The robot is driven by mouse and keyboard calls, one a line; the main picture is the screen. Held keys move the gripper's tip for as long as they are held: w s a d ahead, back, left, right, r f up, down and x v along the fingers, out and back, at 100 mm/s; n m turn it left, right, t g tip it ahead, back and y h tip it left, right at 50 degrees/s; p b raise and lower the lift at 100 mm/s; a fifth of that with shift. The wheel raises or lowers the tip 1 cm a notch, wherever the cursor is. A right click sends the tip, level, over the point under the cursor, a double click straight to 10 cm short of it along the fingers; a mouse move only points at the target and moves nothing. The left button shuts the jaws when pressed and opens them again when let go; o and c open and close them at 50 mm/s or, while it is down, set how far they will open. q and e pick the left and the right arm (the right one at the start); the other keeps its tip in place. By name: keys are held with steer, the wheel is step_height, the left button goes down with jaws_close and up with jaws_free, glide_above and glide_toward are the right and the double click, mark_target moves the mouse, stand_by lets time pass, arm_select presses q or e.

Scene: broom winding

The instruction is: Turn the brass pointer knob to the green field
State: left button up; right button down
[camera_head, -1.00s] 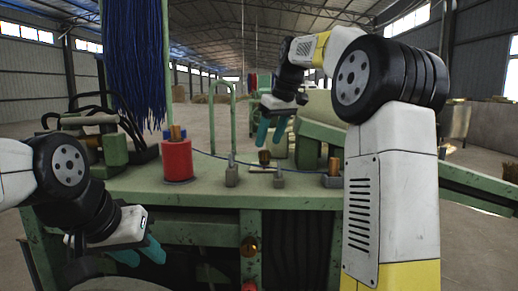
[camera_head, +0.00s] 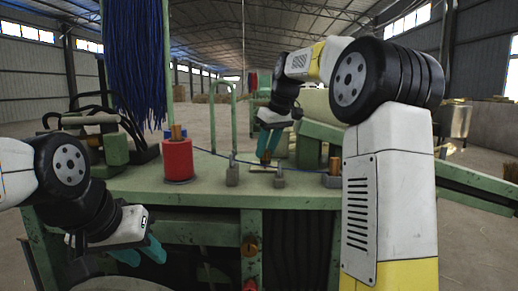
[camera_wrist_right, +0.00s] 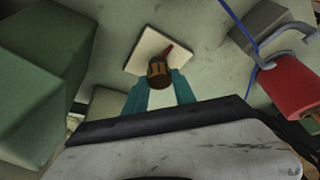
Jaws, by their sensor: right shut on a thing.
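The brass pointer knob (camera_wrist_right: 158,73) stands on a square cream plate (camera_wrist_right: 143,50) in the right wrist view. A dark red strip (camera_wrist_right: 168,51) shows on the plate at the knob's upper right; I see no green field. My right gripper (camera_head: 267,157) points down at the plate on the bench, and its teal fingers are shut on the knob, one on each side. In the head view the fingers mostly hide the knob. My left gripper (camera_head: 140,254) is open and empty at lower left, in front of the bench and away from the knob.
A red spool (camera_head: 177,160) stands left on the green bench (camera_head: 215,190), under hanging blue bristles (camera_head: 137,65). Grey blocks (camera_head: 232,176) and a thin blue cord lie near the knob.

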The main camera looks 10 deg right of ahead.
steer(key=shift+m, duration=0.3)
steer(key=m+h, duration=0.1)
steer(key=m, duration=0.3)
steer(key=shift+a+t+h, duration=0.2)
steer(key=shift+t+h, duration=0.2)
steer(key=m+h, duration=0.1)
steer(key=m, duration=0.2)
steer(key=m+h, duration=0.1)
steer(key=m, duration=0.2)
steer(key=shift+a, duration=0.15)
steer(key=m+h, duration=0.1)
steer(key=m, duration=0.1)
steer(key=m+g+h, duration=0.1)
steer(key=m, duration=0.2)
steer(key=shift+a, duration=0.1)
steer(key=m+g, duration=0.1)
steer(key=m, duration=0.4)
steer(key=shift+w+g+h, duration=0.15)
steer(key=shift+g+h, duration=0.25)
steer(key=c, duration=1)
jaws_free()
steer(key=shift+c, duration=0.2)
